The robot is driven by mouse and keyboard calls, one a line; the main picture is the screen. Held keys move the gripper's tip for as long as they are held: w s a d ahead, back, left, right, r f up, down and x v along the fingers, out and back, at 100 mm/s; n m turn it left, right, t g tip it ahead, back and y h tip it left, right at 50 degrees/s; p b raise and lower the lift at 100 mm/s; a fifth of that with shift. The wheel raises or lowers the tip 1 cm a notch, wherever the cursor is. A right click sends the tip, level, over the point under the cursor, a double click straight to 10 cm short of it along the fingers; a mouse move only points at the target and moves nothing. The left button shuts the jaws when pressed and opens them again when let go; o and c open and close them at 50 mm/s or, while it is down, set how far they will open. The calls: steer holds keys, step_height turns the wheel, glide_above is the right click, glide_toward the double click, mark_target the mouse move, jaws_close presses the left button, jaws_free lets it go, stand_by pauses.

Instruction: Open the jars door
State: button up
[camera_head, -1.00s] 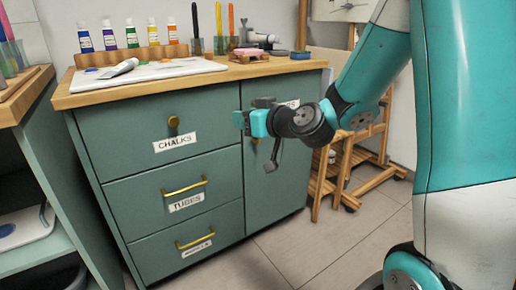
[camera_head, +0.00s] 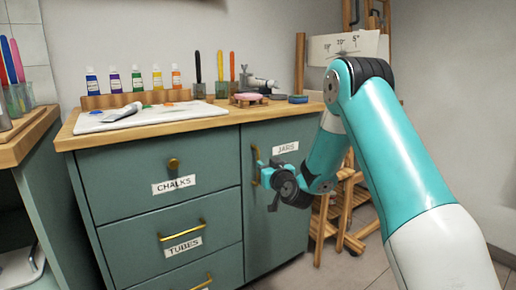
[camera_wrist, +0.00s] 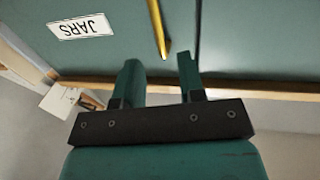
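The jars door (camera_head: 290,195) is the green right-hand door of the cabinet, with a white JARS label (camera_head: 285,148). It looks closed. Its upright gold handle (camera_head: 255,160) is near the door's left edge. In the head view my gripper (camera_head: 262,174) is at the handle's lower part and partly hides it. In the wrist view, which looks upside down, my gripper (camera_wrist: 158,62) is open, with its two fingers apart. The gold handle (camera_wrist: 158,28) appears ahead, its end in line with the gap between the fingertips. I cannot tell whether they touch. The JARS label (camera_wrist: 80,27) shows at upper left.
The CHALKS drawer (camera_head: 150,168) and TUBES drawer (camera_head: 180,235) are left of the door and look shut. The wooden countertop (camera_head: 260,112) holds paint tubes, a palette (camera_head: 150,117) and brushes. A wooden easel (camera_head: 345,215) stands right of the cabinet. Some floor shows at lower right.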

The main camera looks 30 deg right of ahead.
steer(key=w, duration=0.4)
steer(key=w+d, duration=0.1)
steer(key=w, duration=0.2)
steer(key=shift+w, duration=0.1)
jaws_close()
